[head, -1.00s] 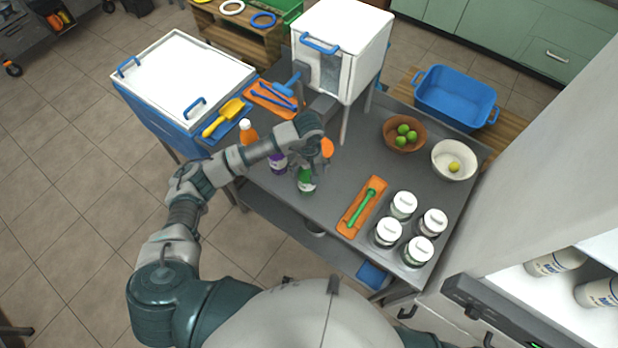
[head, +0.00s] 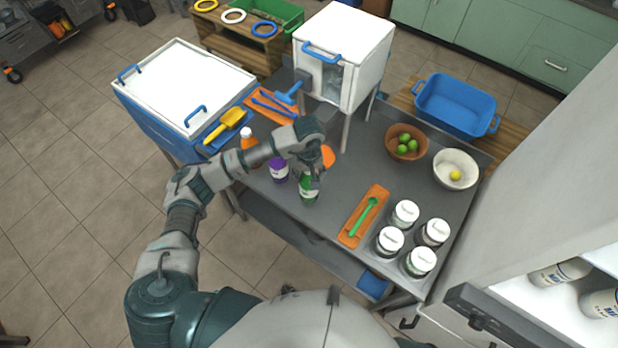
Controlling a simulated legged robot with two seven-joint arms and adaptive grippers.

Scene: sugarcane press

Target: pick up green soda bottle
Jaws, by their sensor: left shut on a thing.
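The green soda bottle (head: 308,190) stands upright near the front edge of the grey metal table (head: 345,150). My left gripper (head: 314,172) is above and around its upper part, shut on it. The gripper and wrist hide the bottle's top. A purple bottle (head: 279,170) stands just left of it, and an orange bottle (head: 249,141) stands farther left. My right gripper is not in view.
An orange tray with a green spoon (head: 368,212) and several white-lidded jars (head: 405,212) lie to the right. A bowl of limes (head: 406,142), a white bowl (head: 455,169) and a white machine (head: 343,52) are behind.

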